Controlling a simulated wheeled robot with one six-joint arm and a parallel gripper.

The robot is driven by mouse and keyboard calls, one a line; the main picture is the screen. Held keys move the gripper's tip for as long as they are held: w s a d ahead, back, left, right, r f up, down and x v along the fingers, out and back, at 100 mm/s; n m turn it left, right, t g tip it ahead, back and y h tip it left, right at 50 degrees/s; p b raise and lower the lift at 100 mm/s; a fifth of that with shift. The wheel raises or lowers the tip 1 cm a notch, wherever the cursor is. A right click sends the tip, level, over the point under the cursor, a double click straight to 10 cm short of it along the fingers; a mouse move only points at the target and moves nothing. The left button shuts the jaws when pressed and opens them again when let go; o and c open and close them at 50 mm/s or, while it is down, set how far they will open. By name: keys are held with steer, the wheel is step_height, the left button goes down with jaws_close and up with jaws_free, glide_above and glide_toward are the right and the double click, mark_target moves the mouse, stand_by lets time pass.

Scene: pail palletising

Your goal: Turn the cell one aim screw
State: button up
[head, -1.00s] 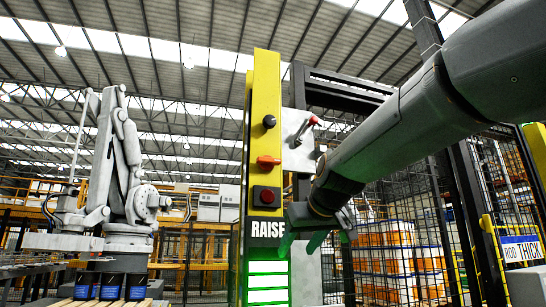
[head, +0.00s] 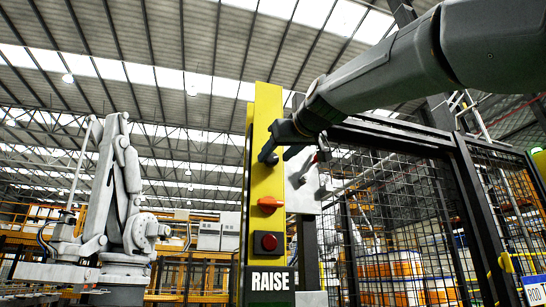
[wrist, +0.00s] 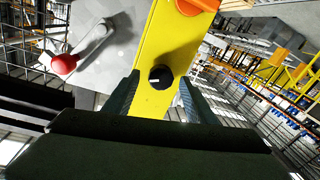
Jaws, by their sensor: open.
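A black round knob with a white line, which I take for the aim screw, is on the yellow post's face in the wrist view (wrist: 161,77). The yellow post (head: 263,110) stands upright in the middle of the head view. My gripper (wrist: 160,84) is open, with one finger on each side of the knob in the picture and a gap showing on both sides. In the head view my gripper (head: 280,152) is at the upper post, and a finger partly hides the knob. I cannot tell how far the fingers reach around it.
An orange switch (head: 270,204) and a red button (head: 268,242) sit lower on the post, above a RAISE label (head: 271,279). A grey plate with a red-knobbed lever (wrist: 65,64) is beside the post. Mesh fencing (head: 400,200) is to the right; a grey robot arm (head: 125,200) is at left.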

steer(key=shift+p+x, duration=0.3)
steer(key=shift+x, duration=0.7)
steer(key=shift+s, duration=0.1)
steer(key=shift+c, duration=0.2)
steer(key=c, duration=1)
steer(key=shift+m, duration=0.3)
steer(key=shift+f+m+b, duration=0.1)
steer(key=shift+m+b, duration=0.45)
steer(key=shift+m, duration=0.65)
steer(key=shift+m+t, duration=0.3)
steer(key=shift+m, duration=1.4)
